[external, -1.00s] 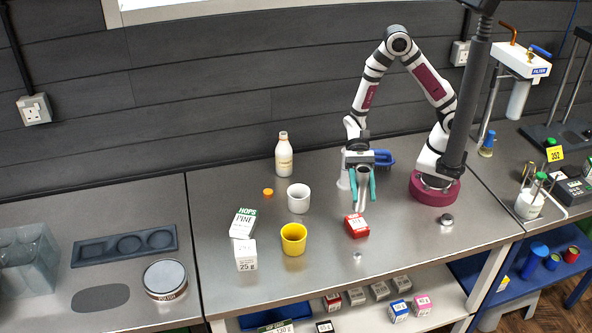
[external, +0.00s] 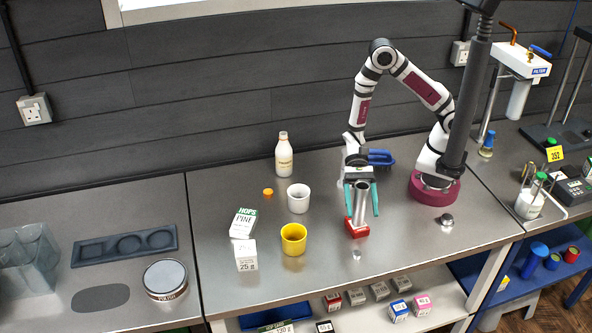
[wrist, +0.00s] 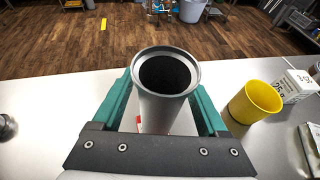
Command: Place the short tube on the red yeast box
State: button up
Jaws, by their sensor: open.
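The short tube (external: 361,204) is a grey metal cylinder and stands upright. Its lower end meets the top of the red yeast box (external: 357,232), as seen in the external view. My gripper (external: 361,200) is open, with one teal finger on each side of the tube. In the wrist view the tube (wrist: 165,108) shows its dark open mouth between the spread fingers. A small red and white piece of the box shows beside it; the rest is hidden. Whether a finger still touches the tube I cannot tell.
A yellow cup (external: 293,240) and a white cup (external: 298,199) stand to the left. A small metal knob (external: 447,220) sits to the right. The bench front is mostly clear.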

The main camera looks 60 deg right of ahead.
jog(key=shift+r, duration=0.1)
jog(key=shift+w+d+r, duration=0.2)
jog(key=shift+d, duration=0.05)
jog(key=v, duration=1.1)
jog(key=s+d+r+n+t+h, duration=0.3)
jog(key=d+r+h, duration=0.1)
jog(key=d, duration=0.5)
jog(key=s+d+r+n+t+h, duration=0.3)
jog(key=s+d+r+h, duration=0.1)
jog(key=d, duration=0.6)
jog(key=shift+s+t+h, duration=0.3)
jog(key=shift+t+h, duration=0.1)
jog(key=shift+h, duration=0.4)
